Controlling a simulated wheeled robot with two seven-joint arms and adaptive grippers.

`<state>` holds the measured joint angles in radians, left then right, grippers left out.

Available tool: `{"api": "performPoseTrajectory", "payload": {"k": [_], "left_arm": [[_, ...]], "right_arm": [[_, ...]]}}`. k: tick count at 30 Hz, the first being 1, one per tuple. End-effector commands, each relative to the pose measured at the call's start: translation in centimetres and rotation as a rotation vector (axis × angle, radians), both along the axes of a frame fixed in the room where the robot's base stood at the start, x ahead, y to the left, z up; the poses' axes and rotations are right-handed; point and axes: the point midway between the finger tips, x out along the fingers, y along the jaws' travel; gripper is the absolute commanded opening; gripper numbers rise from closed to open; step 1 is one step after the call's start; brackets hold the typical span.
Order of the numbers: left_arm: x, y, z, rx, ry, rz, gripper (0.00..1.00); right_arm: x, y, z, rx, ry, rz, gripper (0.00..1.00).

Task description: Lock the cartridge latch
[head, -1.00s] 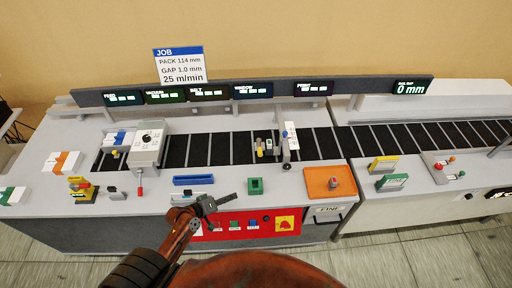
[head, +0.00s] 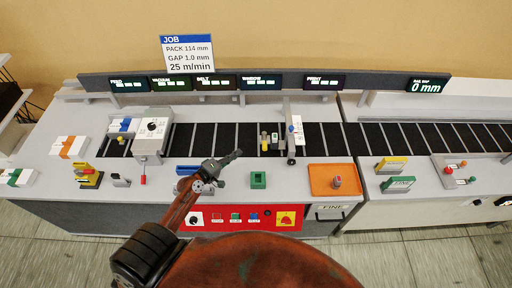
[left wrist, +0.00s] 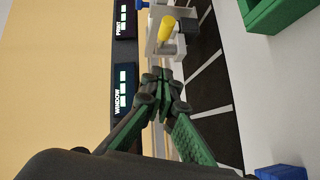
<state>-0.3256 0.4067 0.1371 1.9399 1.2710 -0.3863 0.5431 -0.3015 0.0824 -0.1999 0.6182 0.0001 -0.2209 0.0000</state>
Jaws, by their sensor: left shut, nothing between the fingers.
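A small print unit stands over the dark conveyor belt (head: 210,145) in the head view. It has a yellow cylinder (head: 264,143), a dark block (head: 275,140) and a pale upright plate (head: 296,132). In the left wrist view the yellow cylinder (left wrist: 166,28) and dark block (left wrist: 188,27) sit on a pale bracket (left wrist: 152,42). I cannot tell which part is the cartridge latch or its position. My left gripper (head: 238,154) is shut and empty, left of the unit. In the left wrist view my left gripper (left wrist: 163,76) points toward the bracket, apart from it. My right gripper is out of view.
A green block (head: 258,180) and an orange tray (head: 320,181) stand on the front deck. A blue block (head: 187,170) lies partly behind my left arm. A grey feeder housing (head: 151,136) stands left. A dark rail with displays (head: 257,84) runs behind the belt.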

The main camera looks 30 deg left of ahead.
Motion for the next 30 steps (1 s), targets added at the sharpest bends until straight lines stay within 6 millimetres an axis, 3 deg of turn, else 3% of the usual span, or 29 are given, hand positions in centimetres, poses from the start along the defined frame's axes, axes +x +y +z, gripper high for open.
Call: {"api": "performPoseTrajectory", "payload": {"k": [11, 19, 30], "left_arm": [[7.5, -1.8, -1.2, -0.001, -0.001, -0.001, 0.00], [8.8, -4.5, -2.1, -0.001, 0.001, 0.000, 0.00], [9.0, -4.8, -2.4, 0.002, 0.001, 0.000, 0.00]], "right_arm": [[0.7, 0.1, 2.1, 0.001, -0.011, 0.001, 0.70], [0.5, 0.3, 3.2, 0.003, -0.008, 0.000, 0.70], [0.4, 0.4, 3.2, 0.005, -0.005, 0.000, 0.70]]}}
